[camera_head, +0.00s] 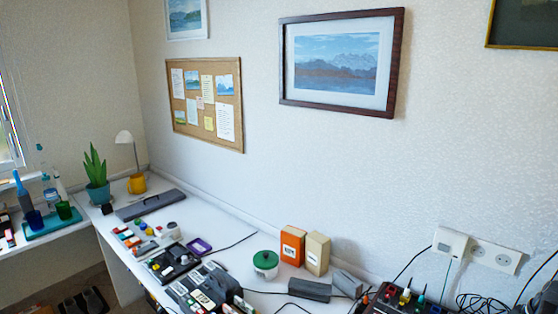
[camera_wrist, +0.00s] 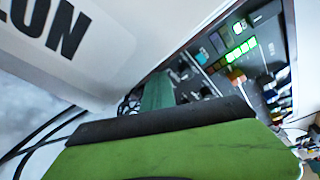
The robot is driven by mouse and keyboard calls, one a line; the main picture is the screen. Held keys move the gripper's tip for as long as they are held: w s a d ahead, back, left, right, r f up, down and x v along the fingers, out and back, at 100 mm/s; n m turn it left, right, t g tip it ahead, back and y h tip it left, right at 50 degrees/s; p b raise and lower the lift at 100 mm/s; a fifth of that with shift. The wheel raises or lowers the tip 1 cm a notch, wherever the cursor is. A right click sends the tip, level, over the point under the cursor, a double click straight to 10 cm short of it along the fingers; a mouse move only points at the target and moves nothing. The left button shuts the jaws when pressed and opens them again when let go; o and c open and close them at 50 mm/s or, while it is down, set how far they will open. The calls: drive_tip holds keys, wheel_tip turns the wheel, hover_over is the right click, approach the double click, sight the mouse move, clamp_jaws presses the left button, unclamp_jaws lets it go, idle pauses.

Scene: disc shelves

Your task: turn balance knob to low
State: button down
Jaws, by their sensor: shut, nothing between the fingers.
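A dark panel with several coloured upright knobs (camera_head: 404,298) stands at the lower right of the head view, cut off by the bottom edge. I cannot tell which knob is the balance knob. In the wrist view a dark panel (camera_wrist: 215,72) with lit green indicators lies beyond my gripper (camera_wrist: 157,90), tilted in the picture. My gripper shows as a green body with a black edge and a narrow teal tip; it is shut and empty. Its tip appears close to the panel's near left edge. I cannot tell whether it touches anything.
A white surface with large dark letters (camera_wrist: 45,30) is close at the upper left of the wrist view, with black cables below it. In the head view, orange (camera_head: 292,246) and beige boxes (camera_head: 317,254), a green-lidded jar (camera_head: 265,262) and grey blocks crowd the desk beside the panel.

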drive_tip(key=shift+s+d, duration=0.1)
drive_tip(key=shift+s, duration=0.15)
wheel_tip(320, 180, up, 6)
drive_tip(key=p, duration=0.6)
drive_tip(key=shift+r, duration=0.2)
drive_tip(key=shift+f, duration=0.2)
